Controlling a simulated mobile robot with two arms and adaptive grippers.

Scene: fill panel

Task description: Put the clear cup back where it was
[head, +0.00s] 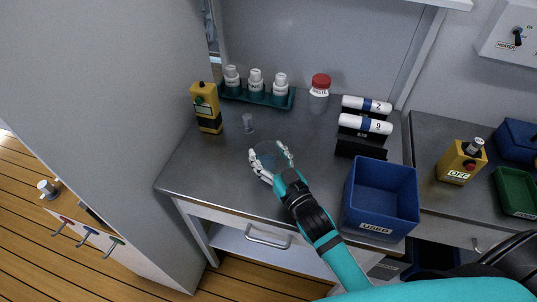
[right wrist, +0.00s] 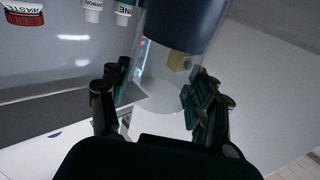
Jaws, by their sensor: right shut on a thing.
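The clear cup (right wrist: 160,95) is see-through and sits between the fingers of my right gripper (right wrist: 150,105) in the right wrist view. A dark blue band shows at its far end; I cannot tell whether this is contents or something behind it. In the head view my right gripper (head: 270,163) is shut on the cup (head: 270,154), whose outline is faint, over the front middle of the steel counter (head: 215,165). I cannot tell whether the cup touches the counter. My left gripper is not in view.
A small clear vial (head: 248,123) stands behind the gripper. A yellow device (head: 207,107), a green rack (head: 260,98) of white bottles and a red-capped bottle (head: 319,93) stand behind. A blue USED bin (head: 379,197) and a black rack (head: 360,149) are at right. The counter's left front is clear.

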